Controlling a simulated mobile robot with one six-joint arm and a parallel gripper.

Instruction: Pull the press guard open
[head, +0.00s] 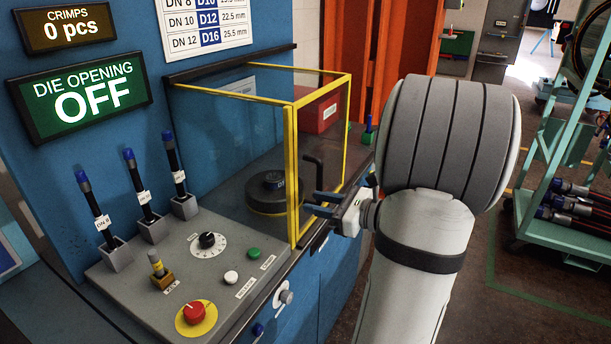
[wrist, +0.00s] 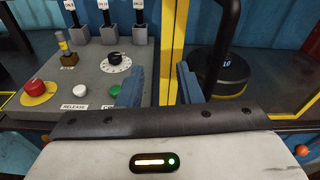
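The press guard (head: 292,160) is a clear box with yellow edges. It stands around the round black die (head: 268,190) on the press bench and looks closed. A bent black handle (head: 316,172) shows at its front; a thick black bar, which looks like this handle, shows in the wrist view (wrist: 229,35). My gripper (head: 323,204) is in front of the guard, near its yellow corner post. In the wrist view my gripper (wrist: 160,70) has its blue fingers apart, with the yellow post (wrist: 173,50) seen between them. The handle is right of both fingers. I cannot tell whether anything touches.
The control panel left of the guard has a red button (head: 194,312), a dial (head: 207,240) and several black hose pieces in holders. A green display (head: 80,100) reads DIE OPENING OFF. A teal rack (head: 560,200) with hoses stands right; floor lies between.

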